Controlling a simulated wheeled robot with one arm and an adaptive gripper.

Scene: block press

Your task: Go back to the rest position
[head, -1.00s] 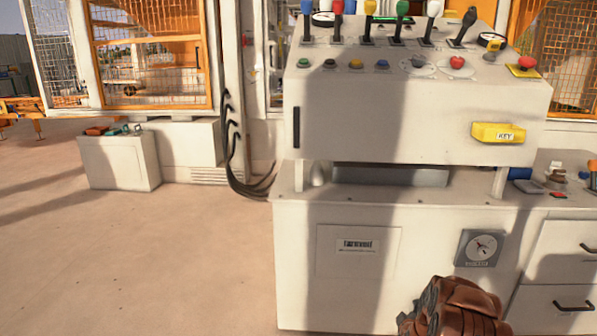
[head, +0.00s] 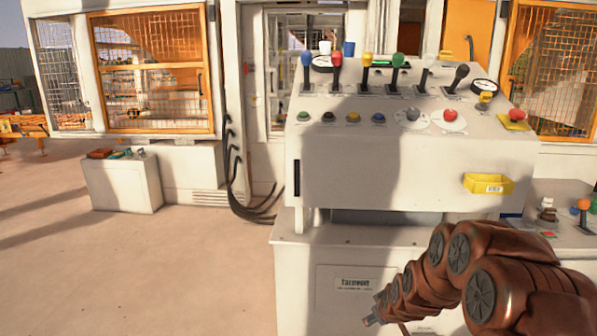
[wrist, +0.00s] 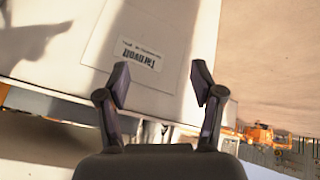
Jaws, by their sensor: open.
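My gripper (wrist: 161,84) is open and empty in the wrist view, its two dark fingers spread apart in front of the white cabinet front. The white label plate (wrist: 140,55) on that cabinet shows beyond the fingers, upside down. In the head view my brown arm reaches in from the lower right, and its end (head: 372,320) is low in front of the console cabinet, near the label plate (head: 343,287). The fingers are too small to make out there.
The control console (head: 240,190) edge area has black cables hanging at its left. A low white box (head: 125,186) stands at the left. The floor (head: 130,275) at the left is clear.

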